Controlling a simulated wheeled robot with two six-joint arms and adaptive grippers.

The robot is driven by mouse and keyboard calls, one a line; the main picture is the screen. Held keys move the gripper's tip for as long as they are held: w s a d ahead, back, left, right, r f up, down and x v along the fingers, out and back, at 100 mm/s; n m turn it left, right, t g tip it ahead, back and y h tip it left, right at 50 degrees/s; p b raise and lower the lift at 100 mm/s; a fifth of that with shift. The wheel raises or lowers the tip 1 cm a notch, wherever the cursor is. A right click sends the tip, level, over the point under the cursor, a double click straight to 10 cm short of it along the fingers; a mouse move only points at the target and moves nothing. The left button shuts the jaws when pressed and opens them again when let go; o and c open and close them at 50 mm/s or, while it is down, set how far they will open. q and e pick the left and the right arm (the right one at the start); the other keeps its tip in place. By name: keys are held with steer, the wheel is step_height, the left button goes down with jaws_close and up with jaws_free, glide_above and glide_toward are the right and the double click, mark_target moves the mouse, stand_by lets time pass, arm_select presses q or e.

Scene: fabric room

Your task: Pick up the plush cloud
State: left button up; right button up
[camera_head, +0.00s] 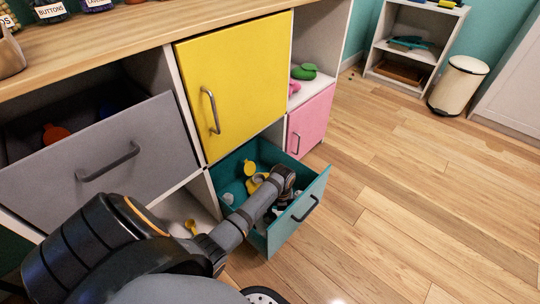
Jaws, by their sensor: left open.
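My left arm reaches from the bottom left into the pulled-out teal drawer (286,232). My left gripper (284,196) is inside the drawer near its front right and is open; its fingertips are small and partly hidden by the arm. Yellow items (251,168) lie in the drawer beside the gripper. A small whitish item (228,198) shows at the drawer's left side, but I cannot tell if it is the plush cloud. Part of the drawer's contents is hidden behind my arm. My right gripper is not in view.
A grey drawer (100,150) stands tilted open at left with an orange item inside. A yellow door (235,85) and a pink door (310,122) are shut. A cream bin (458,85) stands by a white shelf (415,50). The wooden floor at right is clear.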

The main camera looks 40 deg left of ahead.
mark_target(269, 220)
arm_select(q)
step_height(269, 220, down, 5)
steer(key=b, duration=0.5)
steer(key=shift+d+f, duration=0.1)
steer(key=shift+c, duration=0.3)
steer(key=c, duration=0.8)
